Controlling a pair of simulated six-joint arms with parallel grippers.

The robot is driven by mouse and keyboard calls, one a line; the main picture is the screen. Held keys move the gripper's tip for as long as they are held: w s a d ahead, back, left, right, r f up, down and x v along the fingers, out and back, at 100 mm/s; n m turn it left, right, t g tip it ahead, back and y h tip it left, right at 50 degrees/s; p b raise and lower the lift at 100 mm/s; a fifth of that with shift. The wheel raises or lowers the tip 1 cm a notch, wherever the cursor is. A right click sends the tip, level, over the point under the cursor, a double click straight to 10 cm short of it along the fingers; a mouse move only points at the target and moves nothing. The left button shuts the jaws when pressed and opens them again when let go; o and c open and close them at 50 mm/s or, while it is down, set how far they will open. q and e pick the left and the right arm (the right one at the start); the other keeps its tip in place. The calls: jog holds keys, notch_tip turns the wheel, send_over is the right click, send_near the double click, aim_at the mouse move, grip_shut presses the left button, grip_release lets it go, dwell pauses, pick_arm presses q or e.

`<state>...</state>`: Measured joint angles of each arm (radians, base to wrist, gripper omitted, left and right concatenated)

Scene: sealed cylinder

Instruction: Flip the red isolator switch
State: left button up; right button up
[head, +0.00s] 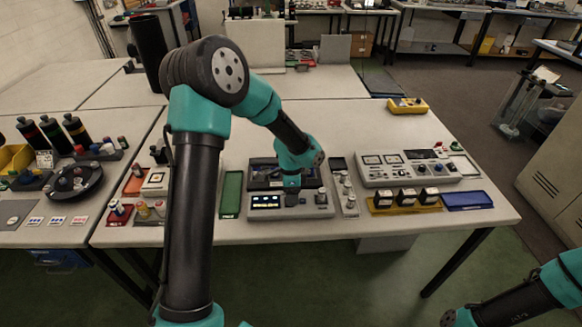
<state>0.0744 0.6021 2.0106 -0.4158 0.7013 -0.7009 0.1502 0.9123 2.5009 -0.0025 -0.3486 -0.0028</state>
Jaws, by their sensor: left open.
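My left arm reaches over the bench, and its gripper (292,187) points down above the back edge of a grey box with a lit display (268,201). The gripper is small here; it is open, and nothing shows held in it. No switch stands out clearly as the red isolator. A small red spot shows on the grey control panel (375,180) to the right, too small to identify. My right arm enters at the lower right, off the bench; its gripper does not show.
A green tray (231,194) lies left of the display box. A yellow tray (380,209) with black blocks and a blue tray (467,200) lie along the front right. A yellow device (407,106) sits at the back right. Bare bench shows behind the control panel.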

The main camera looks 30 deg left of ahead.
pick_arm(q)
notch_tip(320, 180, up, 16)
jog(key=w+a, duration=0.1)
jog(key=w, duration=0.1)
jog(key=shift+w+a+r, duration=0.15)
jog(key=shift+w+a, duration=0.05)
jog(key=shift+a, duration=0.1)
dwell(0.3)
